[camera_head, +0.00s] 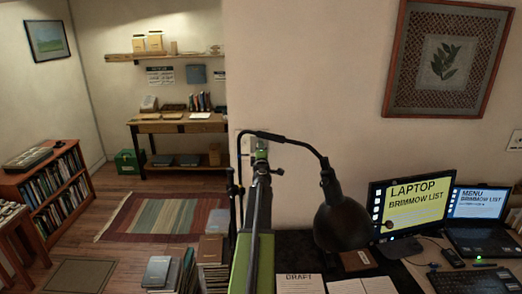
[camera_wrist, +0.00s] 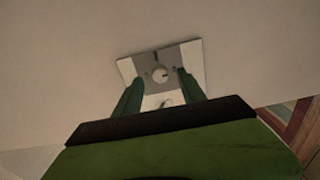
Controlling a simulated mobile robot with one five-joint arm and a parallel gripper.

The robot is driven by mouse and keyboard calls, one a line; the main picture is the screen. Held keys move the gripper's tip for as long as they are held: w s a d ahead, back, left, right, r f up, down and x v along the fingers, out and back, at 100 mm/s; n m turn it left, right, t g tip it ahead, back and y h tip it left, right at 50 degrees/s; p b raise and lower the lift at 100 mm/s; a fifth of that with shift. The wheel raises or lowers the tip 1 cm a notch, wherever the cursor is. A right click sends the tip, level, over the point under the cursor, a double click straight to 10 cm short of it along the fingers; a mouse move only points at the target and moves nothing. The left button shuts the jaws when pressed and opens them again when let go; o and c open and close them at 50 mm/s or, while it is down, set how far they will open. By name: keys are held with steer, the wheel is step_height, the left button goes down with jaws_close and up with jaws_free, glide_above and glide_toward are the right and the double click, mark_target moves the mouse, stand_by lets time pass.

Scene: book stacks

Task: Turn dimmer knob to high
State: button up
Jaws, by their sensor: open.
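A pale wall plate (camera_wrist: 190,54) is fixed to the wall in the wrist view, with a small round dimmer knob (camera_wrist: 160,74) near its middle. A dark mark shows on the knob; its setting is too small to read. My gripper (camera_wrist: 159,77) is open, with one green finger on each side of the knob. I cannot tell whether either finger touches it. In the head view my gripper (camera_head: 260,148) is at the wall, and mostly hides the plate (camera_head: 241,141).
A black desk lamp (camera_head: 342,218) arches close to the right of my arm. The desk holds papers (camera_head: 300,284), a monitor (camera_head: 412,207) and a laptop (camera_head: 480,215). Book stacks (camera_head: 160,271) stand on the floor to the left. The striped rug (camera_head: 155,213) is mostly clear.

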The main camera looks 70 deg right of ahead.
steer(key=v, duration=1.4)
steer(key=shift+s+a, duration=0.15)
